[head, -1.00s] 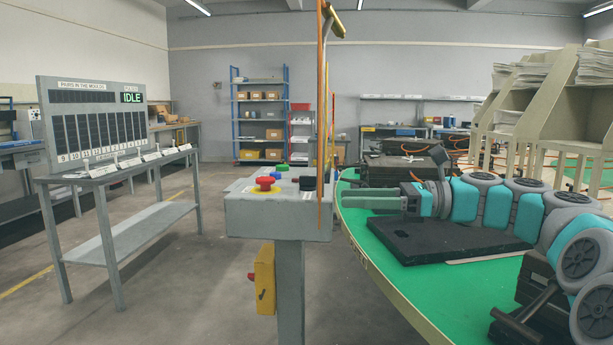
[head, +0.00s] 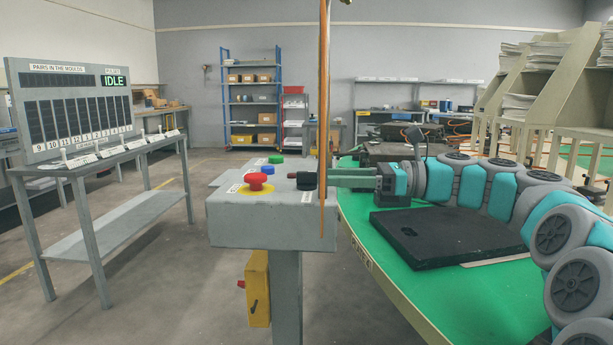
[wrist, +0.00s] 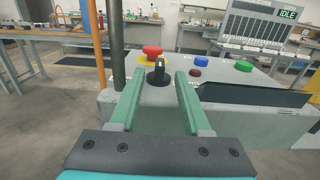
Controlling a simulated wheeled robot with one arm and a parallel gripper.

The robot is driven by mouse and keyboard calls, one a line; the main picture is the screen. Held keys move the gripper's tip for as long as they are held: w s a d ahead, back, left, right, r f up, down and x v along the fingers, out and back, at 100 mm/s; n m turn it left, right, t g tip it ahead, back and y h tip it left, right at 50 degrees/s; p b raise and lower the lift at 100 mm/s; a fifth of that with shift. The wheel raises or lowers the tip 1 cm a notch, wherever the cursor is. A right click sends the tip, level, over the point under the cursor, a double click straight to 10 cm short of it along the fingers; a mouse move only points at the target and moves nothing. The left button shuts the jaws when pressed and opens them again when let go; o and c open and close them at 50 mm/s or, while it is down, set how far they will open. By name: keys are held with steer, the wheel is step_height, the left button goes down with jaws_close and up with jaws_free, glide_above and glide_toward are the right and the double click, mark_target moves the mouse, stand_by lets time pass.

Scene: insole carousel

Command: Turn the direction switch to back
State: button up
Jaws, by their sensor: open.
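The direction switch is a black knob (wrist: 157,73) on top of the grey control box (head: 265,228). In the wrist view it stands between the far ends of my two green fingers. My gripper (head: 325,177) is open and reaches left from the green table to the knob. It also shows in the wrist view (wrist: 159,84), its fingers on either side of the knob. I cannot tell whether either finger touches it.
A red mushroom button (head: 255,182), a blue button (head: 267,169) and a green button (head: 276,160) are on the box. An orange upright (head: 324,120) stands in front of the knob. A black mould (head: 445,237) lies on the green table (head: 400,283). A display board (head: 70,105) reads IDLE.

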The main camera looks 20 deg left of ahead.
mark_target(307, 172)
steer(key=x, duration=0.5)
jaws_close()
stand_by(0.5)
